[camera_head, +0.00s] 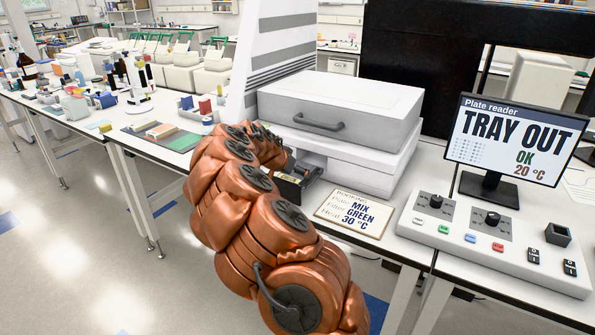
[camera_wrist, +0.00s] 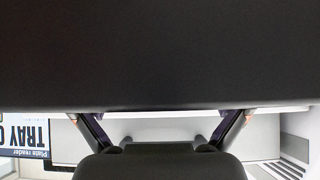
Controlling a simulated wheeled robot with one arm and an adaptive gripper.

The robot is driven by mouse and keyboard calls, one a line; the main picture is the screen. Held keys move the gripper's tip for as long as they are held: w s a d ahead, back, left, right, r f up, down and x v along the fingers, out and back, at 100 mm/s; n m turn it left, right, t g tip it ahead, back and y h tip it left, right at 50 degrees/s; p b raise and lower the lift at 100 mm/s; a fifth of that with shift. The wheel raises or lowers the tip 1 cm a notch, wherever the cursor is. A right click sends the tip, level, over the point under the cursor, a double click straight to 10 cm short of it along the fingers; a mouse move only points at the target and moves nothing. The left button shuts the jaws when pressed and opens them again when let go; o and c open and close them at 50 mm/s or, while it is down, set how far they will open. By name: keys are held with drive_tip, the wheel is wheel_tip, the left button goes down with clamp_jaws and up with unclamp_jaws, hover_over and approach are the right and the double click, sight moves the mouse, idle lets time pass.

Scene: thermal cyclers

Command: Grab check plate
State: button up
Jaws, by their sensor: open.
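The check plate is not clearly visible; a small pale yellowish patch (camera_head: 292,178) shows at the dark pulled-out tray (camera_head: 290,190), and I cannot tell whether it is the plate. The tray sticks out from the front of the white plate reader (camera_head: 345,105), below its grey handle. My gripper (camera_head: 280,155) is at the tray, mostly hidden behind my copper arm. In the wrist view, my gripper (camera_wrist: 162,118) has its two fingers spread apart, with a pale surface between them. No held object shows. A dark surface covers the upper half of that view.
A monitor (camera_head: 515,135) reads TRAY OUT, OK, 20 °C. A booking card (camera_head: 353,213) reads MIX, GREEN, 30 °C. A control panel (camera_head: 490,240) with knobs and coloured buttons stands at the right. Bottles and racks crowd the left bench. The floor at left is clear.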

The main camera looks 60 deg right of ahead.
drive_tip(key=shift+d+f, duration=0.35)
drive_tip(key=shift+f, duration=0.05)
drive_tip(key=c, duration=1)
drive_tip(key=shift+o, duration=0.2)
drive_tip(key=shift+r, duration=0.15)
